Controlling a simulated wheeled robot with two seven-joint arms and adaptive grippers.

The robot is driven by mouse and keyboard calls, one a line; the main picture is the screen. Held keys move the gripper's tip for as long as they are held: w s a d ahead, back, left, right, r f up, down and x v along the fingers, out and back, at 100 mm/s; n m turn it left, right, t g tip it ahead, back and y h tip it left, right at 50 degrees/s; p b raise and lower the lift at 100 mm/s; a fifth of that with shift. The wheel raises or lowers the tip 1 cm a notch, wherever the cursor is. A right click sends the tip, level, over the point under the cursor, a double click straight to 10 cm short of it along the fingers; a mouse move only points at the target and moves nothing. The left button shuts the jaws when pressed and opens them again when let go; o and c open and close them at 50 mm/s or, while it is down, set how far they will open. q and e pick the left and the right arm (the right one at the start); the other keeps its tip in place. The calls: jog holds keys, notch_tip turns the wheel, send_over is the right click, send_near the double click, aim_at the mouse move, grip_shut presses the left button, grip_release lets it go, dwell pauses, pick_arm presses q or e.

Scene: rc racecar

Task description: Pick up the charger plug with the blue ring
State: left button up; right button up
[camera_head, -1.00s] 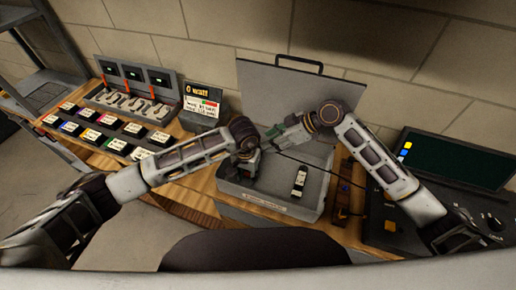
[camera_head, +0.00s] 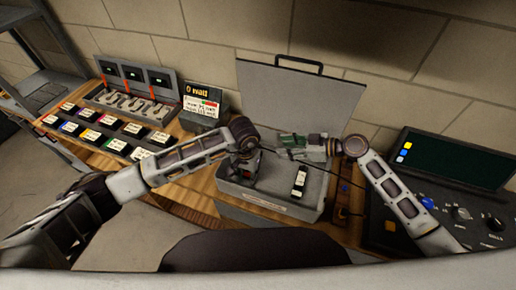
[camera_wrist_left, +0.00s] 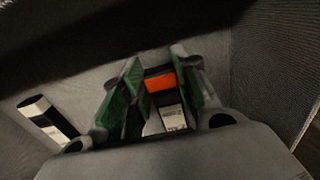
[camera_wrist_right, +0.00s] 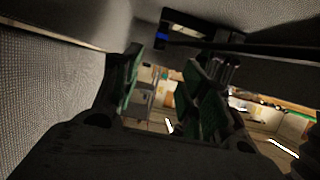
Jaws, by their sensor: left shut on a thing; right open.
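A dark plug-like piece with a blue band (camera_wrist_right: 161,38) shows in the right wrist view, beyond the fingertips and apart from them. In the head view a small blue spot (camera_head: 345,188) shows on the brown strip right of the case; I cannot tell whether it is the same piece. My right gripper (camera_head: 290,141) is open, pointing left above the back of the case, with green finger pads (camera_wrist_right: 165,85). My left gripper (camera_head: 247,170) is low in the case's left part, shut on a black block with an orange band (camera_wrist_left: 160,82) and white label.
The open grey case (camera_head: 270,207) holds a black-and-white pack (camera_head: 299,181). It also shows in the left wrist view (camera_wrist_left: 48,118). A thin dark cable crosses the case toward the strip. Labelled packs (camera_head: 107,121) and a charger rack stand left; a control panel (camera_head: 455,215) stands right.

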aim_at(260, 146)
dwell(0.4)
jog(key=x, duration=0.5)
jog(key=shift+w+a, duration=0.2)
jog(key=shift+a, duration=0.05)
jog(key=shift+w+a+f, duration=0.2)
jog(key=shift+a+f, duration=0.1)
jog(key=shift+a, duration=0.2)
jog(key=shift+x, duration=2.6)
jog(key=shift+d+f, duration=0.1)
jog(key=shift+f, duration=0.05)
jog(key=shift+c, duration=0.4)
jog(key=c, duration=0.8)
